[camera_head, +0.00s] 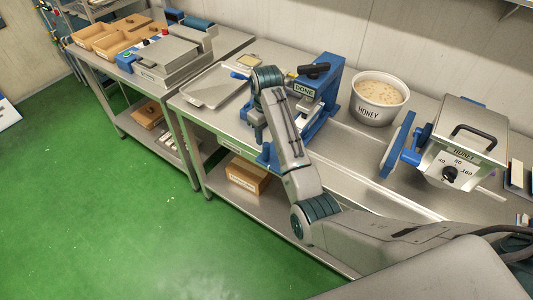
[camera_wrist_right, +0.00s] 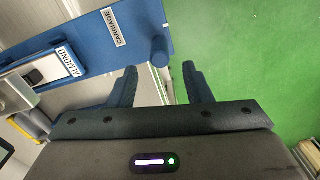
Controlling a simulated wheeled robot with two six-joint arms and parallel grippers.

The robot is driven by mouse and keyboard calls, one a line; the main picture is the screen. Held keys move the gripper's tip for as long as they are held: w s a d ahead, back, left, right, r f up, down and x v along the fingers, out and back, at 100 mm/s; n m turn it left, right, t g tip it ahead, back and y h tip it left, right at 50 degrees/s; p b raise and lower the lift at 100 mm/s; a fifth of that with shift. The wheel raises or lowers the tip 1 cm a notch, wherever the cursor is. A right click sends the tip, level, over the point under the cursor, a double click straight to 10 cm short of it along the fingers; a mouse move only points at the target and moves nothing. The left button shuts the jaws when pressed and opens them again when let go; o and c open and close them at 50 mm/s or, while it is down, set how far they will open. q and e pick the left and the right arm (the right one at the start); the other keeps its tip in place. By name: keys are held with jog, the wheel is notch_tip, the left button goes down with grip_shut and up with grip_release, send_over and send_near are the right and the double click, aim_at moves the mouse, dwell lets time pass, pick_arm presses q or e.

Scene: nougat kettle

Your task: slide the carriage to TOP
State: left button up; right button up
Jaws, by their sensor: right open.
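The blue carriage plate (camera_wrist_right: 90,45), labelled CARRIAGE, fills the upper left of the right wrist view. A round blue knob (camera_wrist_right: 160,55) sticks out at its right edge. My right gripper (camera_wrist_right: 159,72) is open, with the knob just ahead of and between its fingertips; I see no grip on it. In the head view my right gripper (camera_head: 257,124) is beside the blue stand (camera_head: 328,90) with the DONE sign (camera_head: 304,90), partly hidden by my arm. No TOP mark is readable. My left gripper is not in view.
A cardboard box (camera_head: 247,178) is on the shelf below. Green floor lies in front of the bench.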

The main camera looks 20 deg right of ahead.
aim_at(266, 151)
notch_tip(266, 151, down, 7)
jog(key=p, duration=0.3)
jog(key=shift+f, duration=0.95)
grip_shut()
